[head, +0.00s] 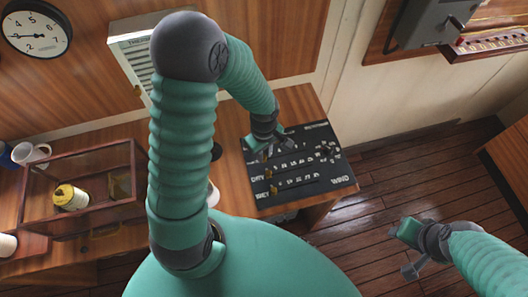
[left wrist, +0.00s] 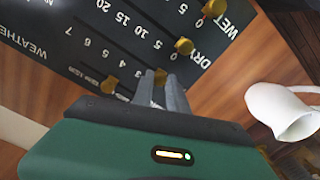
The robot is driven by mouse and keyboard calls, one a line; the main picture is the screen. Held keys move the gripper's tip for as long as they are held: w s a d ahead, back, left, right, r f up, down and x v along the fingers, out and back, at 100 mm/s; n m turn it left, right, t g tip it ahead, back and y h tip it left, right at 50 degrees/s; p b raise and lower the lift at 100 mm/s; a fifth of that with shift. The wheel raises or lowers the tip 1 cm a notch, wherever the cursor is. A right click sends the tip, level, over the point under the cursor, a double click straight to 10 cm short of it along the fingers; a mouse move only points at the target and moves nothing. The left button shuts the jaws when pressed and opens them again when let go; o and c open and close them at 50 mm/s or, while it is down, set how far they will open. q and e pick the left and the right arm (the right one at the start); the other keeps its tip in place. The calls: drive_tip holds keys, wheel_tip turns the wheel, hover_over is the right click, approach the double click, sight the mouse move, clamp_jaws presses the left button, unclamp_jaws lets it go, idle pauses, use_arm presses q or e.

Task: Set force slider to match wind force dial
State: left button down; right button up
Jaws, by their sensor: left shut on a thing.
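The black slider panel (head: 300,180) lies on the wooden desk, with white scales and brass knobs. "WIND" is printed at its right edge. My left gripper (head: 268,147) is over the panel's upper left part. In the left wrist view its two grey fingers (left wrist: 160,88) are shut on a brass slider knob (left wrist: 160,77). Another knob (left wrist: 109,85) is left of it, and the "DRY" and "WET" knobs are farther up right. The round white dial (head: 36,30) on the wall has a needle pointing left, near 3. My right gripper (head: 407,252) is open and empty, right of the desk.
A glass case (head: 80,190) with a yellow-topped cylinder inside stands at the left of the desk, near white mugs (head: 32,153). A white mug (left wrist: 283,110) is close to the right of my left gripper. Wooden floor is clear right of the desk.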

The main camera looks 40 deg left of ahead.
use_arm(q)
drive_tip(key=shift+w+r, duration=0.15)
drive_tip(key=shift+w, duration=0.1)
idle(0.5)
drive_tip(key=shift+w+d, duration=1)
drive_tip(key=shift+w, duration=0.2)
drive_tip(key=c, duration=1.3)
unclamp_jaws()
drive_tip(key=shift+s+a, duration=0.1)
drive_tip(key=shift+s, duration=0.1)
wheel_tip(320, 180, up, 17)
drive_tip(key=shift+f, duration=0.15)
